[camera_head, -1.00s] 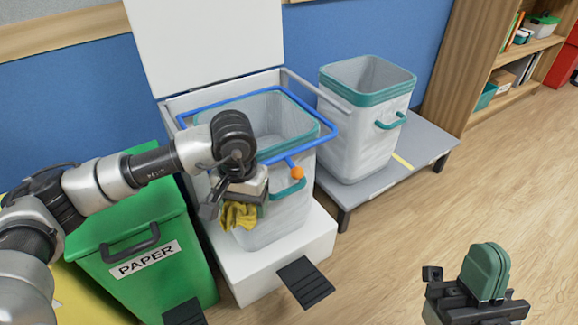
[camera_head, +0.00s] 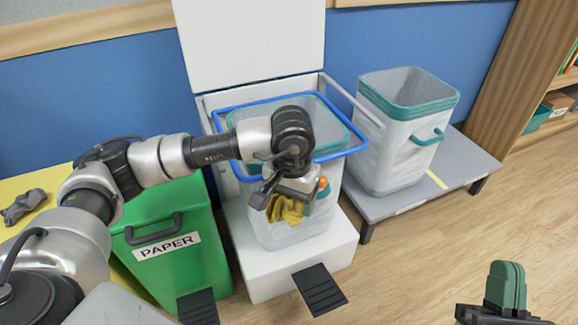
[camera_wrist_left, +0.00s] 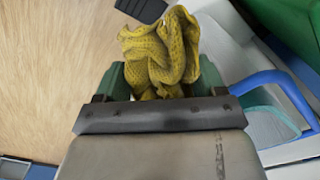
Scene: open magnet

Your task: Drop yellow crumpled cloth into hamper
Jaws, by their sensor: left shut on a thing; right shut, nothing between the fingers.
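The yellow crumpled cloth (camera_head: 286,209) hangs from my left gripper (camera_head: 292,198), which is shut on it. In the left wrist view the cloth (camera_wrist_left: 160,50) bunches up between the green fingers of the gripper (camera_wrist_left: 160,85). In the head view the cloth is in front of the white hamper (camera_head: 285,236) with a teal rim, which stands in a white frame with a blue hoop (camera_head: 357,147). My left arm covers part of the hamper's opening. My right gripper (camera_head: 506,285) is shut and empty at the lower right, over the floor.
A second white and teal hamper (camera_head: 398,150) stands on a grey platform (camera_head: 455,175) to the right. A green PAPER bin (camera_head: 200,275) is at the left, by a yellow surface (camera_head: 50,182) with a grey object. Black pedals (camera_head: 320,291) stick out in front. Floor at right is clear.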

